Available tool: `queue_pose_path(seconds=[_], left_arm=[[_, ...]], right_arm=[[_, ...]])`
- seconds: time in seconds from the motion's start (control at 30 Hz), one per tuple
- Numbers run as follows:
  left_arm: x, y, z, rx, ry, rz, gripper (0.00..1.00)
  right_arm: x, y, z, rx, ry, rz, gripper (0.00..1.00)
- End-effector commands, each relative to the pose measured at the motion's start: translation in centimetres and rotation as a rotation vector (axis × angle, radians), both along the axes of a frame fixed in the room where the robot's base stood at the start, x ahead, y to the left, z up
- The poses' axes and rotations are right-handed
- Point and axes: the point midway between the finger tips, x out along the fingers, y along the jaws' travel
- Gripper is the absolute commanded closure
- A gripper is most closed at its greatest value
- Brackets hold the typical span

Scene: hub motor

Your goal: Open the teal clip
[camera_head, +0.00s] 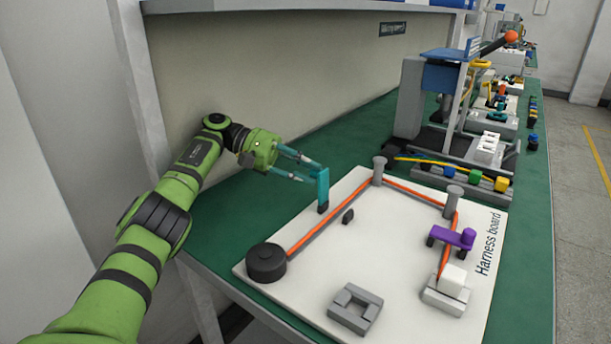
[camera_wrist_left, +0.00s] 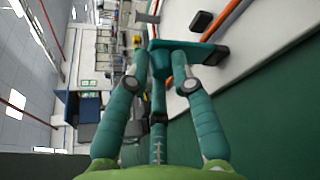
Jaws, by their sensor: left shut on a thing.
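The teal clip (camera_head: 321,187) stands upright on a dark foot at the back-left edge of the white harness board (camera_head: 400,255). Its arm points up, clear of the dark block (camera_head: 348,216) on the other side of the orange cable (camera_head: 315,225). My left gripper (camera_head: 314,172) is shut on the upper part of the clip, reaching in from the left. In the left wrist view the teal clip (camera_wrist_left: 212,50) lies across the fingertips, with the orange cable behind it. My right gripper is not in view.
The cable runs from a black round holder (camera_head: 267,264) past two grey posts (camera_head: 379,172) to a white block (camera_head: 453,280). A purple clip (camera_head: 455,237) lies across the cable. A grey fixture (camera_head: 430,100) stands behind.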

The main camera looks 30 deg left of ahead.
Motion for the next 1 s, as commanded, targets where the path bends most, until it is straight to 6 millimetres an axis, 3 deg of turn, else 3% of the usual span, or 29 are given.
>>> queue_pose_path(seconds=[0.03, 0.57, 0.6, 0.63, 1.0], left_arm=[[-0.07, -0.31, -0.92, 0.002, 0.015, -0.009, 1.00], [-0.13, -0.46, -0.97, -0.011, 0.020, -0.014, 1.00], [-0.13, -0.46, -0.97, -0.011, 0.020, -0.014, 0.68], [-0.13, -0.45, -0.96, -0.011, 0.020, -0.014, 0.56], [-0.06, -0.23, -0.11, -0.017, 0.009, -0.008, 0.54]], right_arm=[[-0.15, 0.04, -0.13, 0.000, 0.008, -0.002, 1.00], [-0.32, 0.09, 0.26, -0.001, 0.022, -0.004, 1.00], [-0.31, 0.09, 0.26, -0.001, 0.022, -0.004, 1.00], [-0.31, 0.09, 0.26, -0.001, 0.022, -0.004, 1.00], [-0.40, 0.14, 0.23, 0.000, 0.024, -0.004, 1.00]])
